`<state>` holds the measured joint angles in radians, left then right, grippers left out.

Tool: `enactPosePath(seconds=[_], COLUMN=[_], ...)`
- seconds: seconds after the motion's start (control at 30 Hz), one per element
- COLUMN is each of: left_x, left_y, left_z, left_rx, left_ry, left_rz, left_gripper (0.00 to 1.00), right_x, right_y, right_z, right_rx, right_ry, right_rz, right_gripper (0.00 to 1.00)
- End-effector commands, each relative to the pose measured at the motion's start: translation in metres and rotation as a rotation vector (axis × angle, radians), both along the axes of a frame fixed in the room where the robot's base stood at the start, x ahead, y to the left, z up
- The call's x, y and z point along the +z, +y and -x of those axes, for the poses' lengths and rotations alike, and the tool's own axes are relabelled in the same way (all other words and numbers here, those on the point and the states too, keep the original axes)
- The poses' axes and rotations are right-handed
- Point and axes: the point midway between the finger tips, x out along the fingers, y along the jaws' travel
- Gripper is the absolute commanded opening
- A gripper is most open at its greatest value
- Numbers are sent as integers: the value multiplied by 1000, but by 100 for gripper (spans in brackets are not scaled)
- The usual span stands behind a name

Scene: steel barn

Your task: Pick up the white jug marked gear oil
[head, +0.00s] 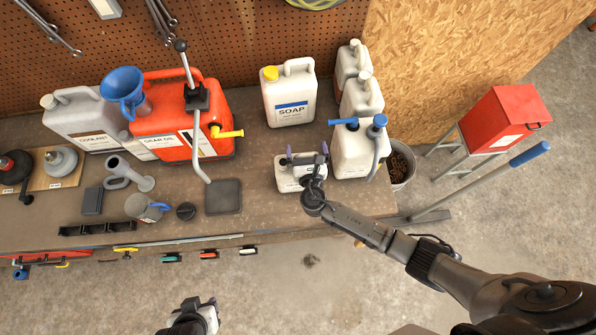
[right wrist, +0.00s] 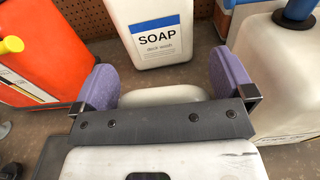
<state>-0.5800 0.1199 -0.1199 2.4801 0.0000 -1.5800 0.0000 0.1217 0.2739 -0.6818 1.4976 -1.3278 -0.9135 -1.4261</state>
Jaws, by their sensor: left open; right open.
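A label reading GEAR OIL (head: 158,141) shows at the lower left of the red can (head: 185,112) in the head view; I cannot tell clearly which container bears it. White jugs with no readable label stand at the right end of the bench, the front one (head: 352,158) under a blue-handled tool. My right gripper (head: 307,156) is open and empty over the bench, in front of the white SOAP jug (head: 290,95). In the right wrist view, SOAP (right wrist: 160,35) is just beyond its purple fingers. My left gripper (head: 192,304) is open, in front of the bench.
A grey COOLANT jug (head: 82,122) stands at the left, with a blue funnel (head: 122,85) beside it. A dark square plate (head: 223,196) lies left of my right gripper. A red box (head: 508,118) on a stand is off the bench, at the right.

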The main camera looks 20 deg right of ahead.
Motion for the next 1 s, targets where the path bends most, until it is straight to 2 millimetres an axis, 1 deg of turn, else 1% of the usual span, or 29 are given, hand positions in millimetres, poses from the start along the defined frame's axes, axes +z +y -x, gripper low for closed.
enactPosePath(seconds=[0.17,1.0], left_x=[0,0], left_y=[0,0], left_z=[0,0], left_rx=[0,0], left_ry=[0,0], left_rz=[0,0], left_gripper=[43,43], right_x=[0,0], right_y=[0,0], right_z=[0,0], right_rx=[0,0], right_ry=[0,0], right_rz=[0,0], right_gripper=[99,19])
